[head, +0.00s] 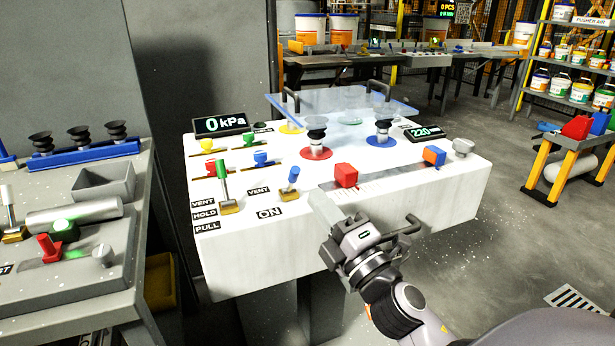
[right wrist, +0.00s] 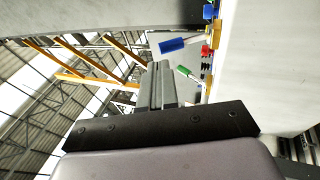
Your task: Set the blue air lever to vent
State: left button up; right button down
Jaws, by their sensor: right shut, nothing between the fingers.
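The blue air lever (head: 292,176) stands on a brass base on the white console's front part. Its handle tilts slightly, with its top up and to the right. A VENT label (head: 259,191) is to its upper left and an ON label (head: 269,212) to its lower left. My right gripper (head: 321,204) is shut and empty, to the right of and below the lever in the head view, apart from it. In the right wrist view the blue handle (right wrist: 172,46) shows beyond the shut fingers (right wrist: 160,68). My left gripper is not in view.
A green-handled lever (head: 223,172) by VENT, HOLD and PULL labels stands left of the blue one. A red block (head: 346,175) on a slotted scale is close to my right gripper. Suction cups (head: 316,136) and a clear plate (head: 345,102) are behind. The gauge (head: 220,124) reads 0 kPa.

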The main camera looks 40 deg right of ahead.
aim_at(298, 173)
jog(key=p+x, duration=0.1)
jog(key=x, duration=0.3)
jog(key=shift+w, duration=0.25)
jog(key=shift+r, duration=0.1)
